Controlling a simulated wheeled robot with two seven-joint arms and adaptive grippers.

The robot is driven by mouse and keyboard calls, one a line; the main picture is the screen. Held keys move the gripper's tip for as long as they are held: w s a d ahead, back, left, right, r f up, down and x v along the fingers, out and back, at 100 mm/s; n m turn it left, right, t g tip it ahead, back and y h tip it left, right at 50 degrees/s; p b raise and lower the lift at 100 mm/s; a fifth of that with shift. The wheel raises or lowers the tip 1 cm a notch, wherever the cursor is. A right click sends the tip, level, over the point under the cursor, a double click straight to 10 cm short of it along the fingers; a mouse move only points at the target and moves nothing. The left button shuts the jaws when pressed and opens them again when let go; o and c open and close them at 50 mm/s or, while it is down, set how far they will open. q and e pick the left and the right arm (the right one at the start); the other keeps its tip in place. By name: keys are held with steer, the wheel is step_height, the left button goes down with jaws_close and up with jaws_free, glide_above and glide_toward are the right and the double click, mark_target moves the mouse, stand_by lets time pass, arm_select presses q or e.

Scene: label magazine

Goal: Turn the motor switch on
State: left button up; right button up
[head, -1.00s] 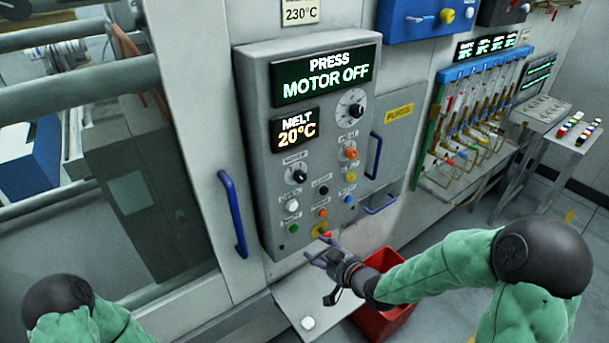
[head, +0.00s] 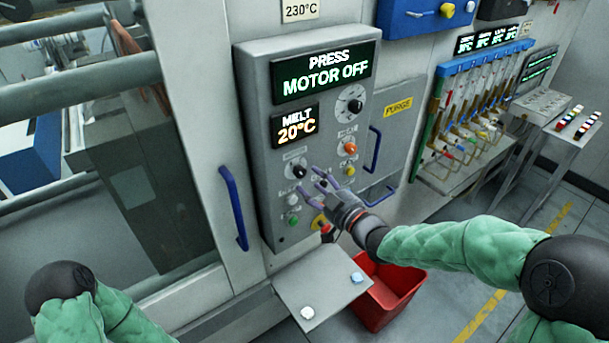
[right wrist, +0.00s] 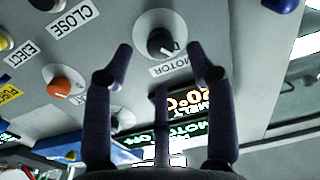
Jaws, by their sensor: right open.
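The motor switch (head: 299,171) is a black rotary knob with a pale pointer mark on a white plate, at the left of the grey control panel (head: 255,150). In the right wrist view the knob (right wrist: 161,43) shows with its MOTOR label, between my two fingertips in the picture. My right gripper (head: 316,181) is open and empty, just in front of the panel, below and right of the knob. I see no contact. The display (head: 325,75) reads PRESS MOTOR OFF. My left gripper is out of view.
An orange knob (head: 349,149) and several coloured buttons sit near the switch. A melt display (head: 296,125) reads 20°C. A blue door handle (head: 233,207) is left of the panel. A red bin (head: 385,307) and a grey shelf (head: 320,283) are below.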

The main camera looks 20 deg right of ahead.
mark_target(303, 174)
steer(key=shift+x, duration=2.3)
jaws_close()
